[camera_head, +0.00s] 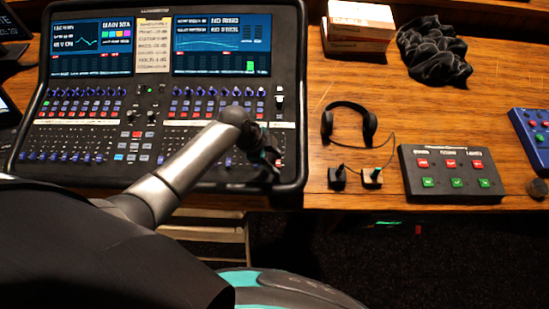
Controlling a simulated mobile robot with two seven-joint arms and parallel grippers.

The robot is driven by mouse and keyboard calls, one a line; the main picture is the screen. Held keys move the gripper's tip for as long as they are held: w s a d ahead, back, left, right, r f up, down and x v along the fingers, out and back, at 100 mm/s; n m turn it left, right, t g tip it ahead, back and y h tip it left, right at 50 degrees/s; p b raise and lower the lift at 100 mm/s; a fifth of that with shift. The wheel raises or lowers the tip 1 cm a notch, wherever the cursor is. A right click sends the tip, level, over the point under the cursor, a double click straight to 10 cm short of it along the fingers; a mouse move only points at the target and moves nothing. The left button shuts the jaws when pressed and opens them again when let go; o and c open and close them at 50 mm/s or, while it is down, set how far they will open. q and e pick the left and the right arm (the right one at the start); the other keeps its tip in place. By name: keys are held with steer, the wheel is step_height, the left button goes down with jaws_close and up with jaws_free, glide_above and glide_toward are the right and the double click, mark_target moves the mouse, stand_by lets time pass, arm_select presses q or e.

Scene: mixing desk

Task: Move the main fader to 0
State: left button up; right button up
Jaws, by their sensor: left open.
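The mixing desk (100,165) is a black console on the wooden table at the left, with two screens along its top and rows of knobs, buttons and faders below. My left arm reaches in from the lower left across its front. My left gripper (264,158) is open over the lower right part of the desk, at the right end of the fader rows. The gripper covers part of that section, and I cannot make out the main fader or its position. Whether the fingers touch the desk is too small to tell. My right gripper is out of view.
On the table (335,90) right of the desk lie a headset (348,108), two small cabled blocks and a grey button box (452,173). A blue box (535,137) is at the right edge. Stacked boxes (358,25) and black cloth (433,50) lie at the back.

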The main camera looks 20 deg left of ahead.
arm_select(q)
jaws_close()
stand_by(0.3)
stand_by(1.1)
